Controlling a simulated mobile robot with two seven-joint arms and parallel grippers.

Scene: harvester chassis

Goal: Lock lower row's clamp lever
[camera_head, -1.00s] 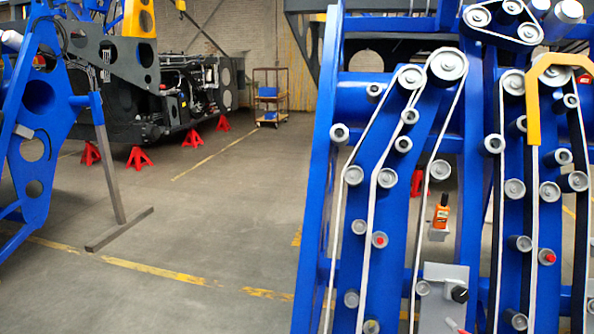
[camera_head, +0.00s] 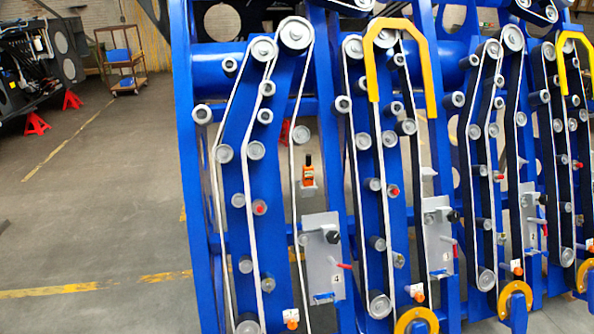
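Several blue row units with belts and grey pulleys stand side by side on the harvester chassis. The nearest unit (camera_head: 230,150) is left of centre. Grey plates carry short red levers; one plate (camera_head: 322,255) marked 4 has a black knob and a red lever (camera_head: 344,266) at its right edge. A second plate (camera_head: 437,235) to the right has a similar red lever (camera_head: 449,240). I cannot tell which one is the clamp lever, or whether any is locked. Neither of my grippers is in view.
An orange bottle (camera_head: 308,168) stands on a small ledge. Yellow guards (camera_head: 372,60) arch over some belts. Yellow rings (camera_head: 417,322) stick out low at the front. A cart (camera_head: 122,60) and red stands (camera_head: 36,124) are at the back left. The floor (camera_head: 90,230) on the left is clear.

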